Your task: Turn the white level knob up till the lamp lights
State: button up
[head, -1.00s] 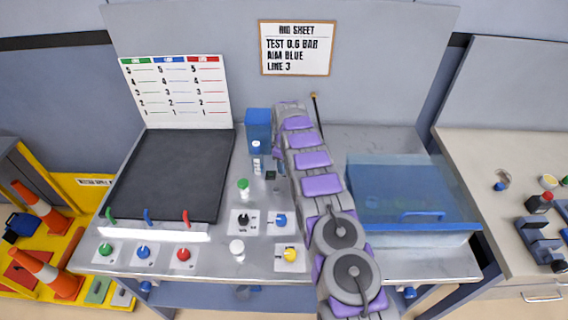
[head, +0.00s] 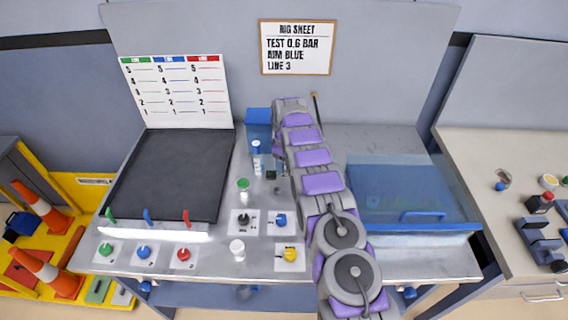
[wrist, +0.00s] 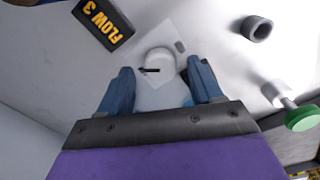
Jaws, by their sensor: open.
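In the wrist view the white knob (wrist: 160,61) stands on a square white plate (wrist: 170,37), with a black pointer mark at its left side. My gripper (wrist: 160,68) is open, with one blue finger on each side of the knob. In the head view my arm hides the knob and the gripper. I cannot make out a lit lamp in either view.
The head view shows other knobs, such as a yellow one (head: 290,254), a black tray (head: 172,175) and a clear blue bin (head: 400,195).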

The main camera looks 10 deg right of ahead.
notch_tip(320, 180, up, 16)
jog(key=p, duration=0.5)
jog(key=shift+w+r, duration=0.15)
dwell(0.4)
